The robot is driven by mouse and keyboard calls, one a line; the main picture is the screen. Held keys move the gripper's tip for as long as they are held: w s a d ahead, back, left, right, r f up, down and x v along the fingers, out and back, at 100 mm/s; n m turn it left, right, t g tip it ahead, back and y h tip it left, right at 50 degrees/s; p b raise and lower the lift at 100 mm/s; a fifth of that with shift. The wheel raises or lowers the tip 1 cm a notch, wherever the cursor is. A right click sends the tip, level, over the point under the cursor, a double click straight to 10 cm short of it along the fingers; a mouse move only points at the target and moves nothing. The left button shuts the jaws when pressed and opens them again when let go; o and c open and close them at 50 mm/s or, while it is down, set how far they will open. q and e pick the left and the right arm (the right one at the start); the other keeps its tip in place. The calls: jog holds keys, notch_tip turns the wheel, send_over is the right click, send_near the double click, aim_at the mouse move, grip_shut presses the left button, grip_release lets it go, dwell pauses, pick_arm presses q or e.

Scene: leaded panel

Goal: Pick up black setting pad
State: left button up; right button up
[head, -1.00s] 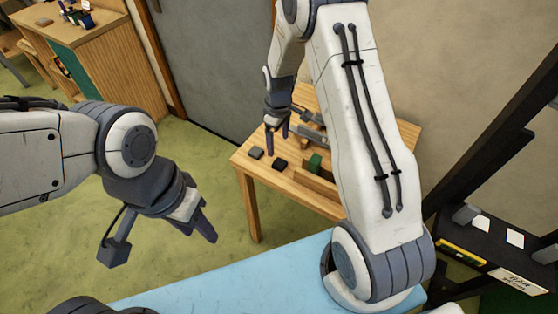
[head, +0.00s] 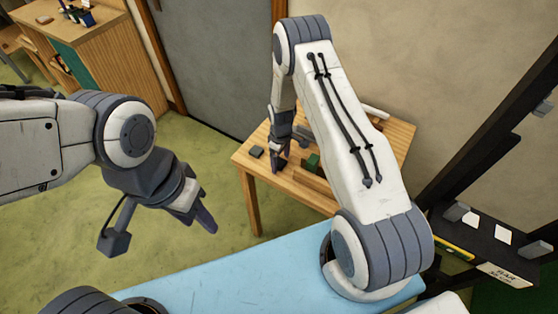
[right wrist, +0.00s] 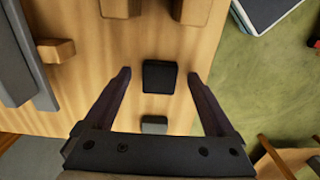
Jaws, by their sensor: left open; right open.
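The black setting pad (right wrist: 159,77) is a small dark square block lying on the wooden table. In the right wrist view it sits between the two fingertips of my right gripper (right wrist: 159,75), with a gap on each side. The gripper is open and empty, pointing down at the table; whether the fingers are level with the pad I cannot tell. My left gripper (head: 201,222) is open and empty over the green floor, far from the table.
A grey block (head: 257,152) lies near the pad; it also shows in the right wrist view (right wrist: 154,124). A green block (head: 313,162) and wooden pieces are further right on the table (head: 242,161). A blue surface (head: 270,265) is in front, a dark rack (head: 470,235) at right.

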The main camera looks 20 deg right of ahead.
jog(key=shift+f, duration=0.15)
grip_shut()
